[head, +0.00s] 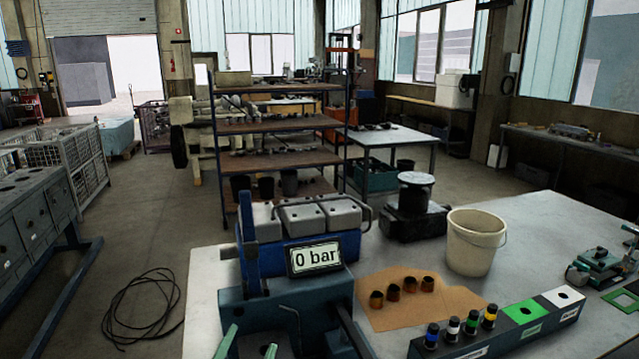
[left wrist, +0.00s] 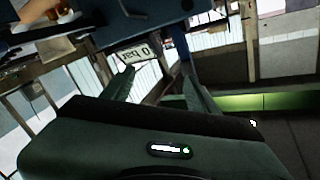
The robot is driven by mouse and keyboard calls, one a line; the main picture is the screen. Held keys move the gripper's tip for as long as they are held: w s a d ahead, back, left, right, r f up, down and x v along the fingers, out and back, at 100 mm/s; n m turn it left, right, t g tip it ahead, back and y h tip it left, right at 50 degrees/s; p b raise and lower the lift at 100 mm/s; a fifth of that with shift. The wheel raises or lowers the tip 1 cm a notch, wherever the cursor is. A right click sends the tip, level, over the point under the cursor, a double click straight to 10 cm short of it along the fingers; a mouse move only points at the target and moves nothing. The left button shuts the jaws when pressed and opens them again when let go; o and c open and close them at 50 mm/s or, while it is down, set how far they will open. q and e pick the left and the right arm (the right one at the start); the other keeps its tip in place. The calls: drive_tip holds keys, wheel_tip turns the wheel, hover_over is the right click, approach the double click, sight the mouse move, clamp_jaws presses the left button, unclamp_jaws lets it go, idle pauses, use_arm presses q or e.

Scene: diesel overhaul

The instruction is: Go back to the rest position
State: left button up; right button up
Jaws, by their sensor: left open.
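My left gripper (head: 248,345) shows at the bottom of the head view as two green fingertips, in front of the blue test stand (head: 290,303). In the left wrist view my left gripper (left wrist: 160,88) has its two fingers spread apart, with nothing between them. I cannot make out my right gripper in either view.
The pale bench (head: 395,271) carries a cream bucket (head: 474,243), a brown mat (head: 385,318) with several dark cups, and a long block (head: 515,315) with coloured-banded parts. A black cable (head: 143,307) lies on the floor at left. A shelf rack (head: 275,127) stands behind.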

use_arm(q)
drive_tip(key=s+a+f+n+g+y, duration=0.1)
drive_tip(key=s+a+f+g, duration=0.15)
drive_tip(key=f, duration=0.25)
drive_tip(key=s+a+f+n+g, duration=0.1)
drive_tip(key=s+a+f+g, duration=0.1)
drive_tip(key=s+f, duration=0.25)
drive_tip(key=s+a+f+n+g+y, duration=0.1)
drive_tip(key=s+a+f+n+g, duration=0.15)
drive_tip(key=f, duration=0.25)
drive_tip(key=s+a+f+g, duration=0.1)
drive_tip(key=s+f+g, duration=0.3)
drive_tip(key=s, duration=0.4)
drive_tip(key=s+a+f+g, duration=0.1)
drive_tip(key=s+f+g, duration=0.3)
drive_tip(key=s, duration=0.5)
drive_tip(key=s+f+b+x, duration=0.1)
drive_tip(key=s+b+x, duration=0.25)
drive_tip(key=x, duration=1.25)
drive_tip(key=s+d+f+b+x, duration=0.15)
drive_tip(key=s+x, duration=0.25)
drive_tip(key=x, duration=1.1)
drive_tip(key=s+a+f+g+b, duration=0.1)
drive_tip(key=s+a+f+b, duration=0.2)
drive_tip(key=s+f, duration=1.4)
wheel_tip(320, 180, down, 3)
drive_tip(key=shift+g+b, duration=0.3)
drive_tip(key=shift+b, duration=0.75)
drive_tip(key=shift+a, duration=0.15)
